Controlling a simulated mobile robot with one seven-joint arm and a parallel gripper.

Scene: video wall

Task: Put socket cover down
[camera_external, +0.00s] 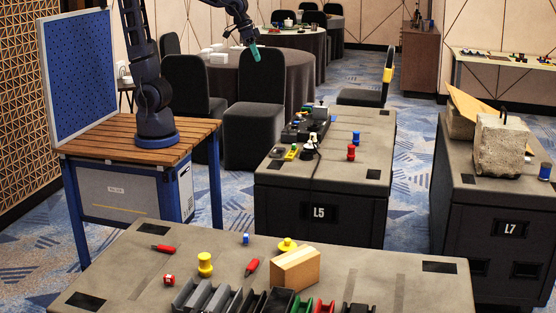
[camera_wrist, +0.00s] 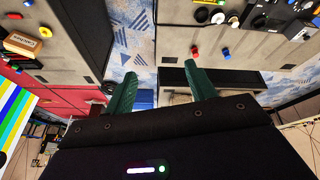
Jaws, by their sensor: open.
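My gripper (camera_external: 255,50) hangs from the dark arm at the top of the external view, in the air above and behind the L5 bench. In the wrist view its two green fingers (camera_wrist: 160,72) stand wide apart with only carpet and dark edges seen between them. Nothing is held. I cannot pick out a socket cover for certain in either view. Small parts lie on the L5 bench (camera_external: 375,130), among them a white and black round piece (camera_external: 309,150), a red piece (camera_external: 351,152) and a blue piece (camera_external: 356,137).
The L7 bench (camera_external: 475,195) holds a concrete block (camera_external: 500,145). Chairs (camera_external: 255,105) and round tables stand behind. Patterned carpet (camera_external: 405,190) is clear between benches.

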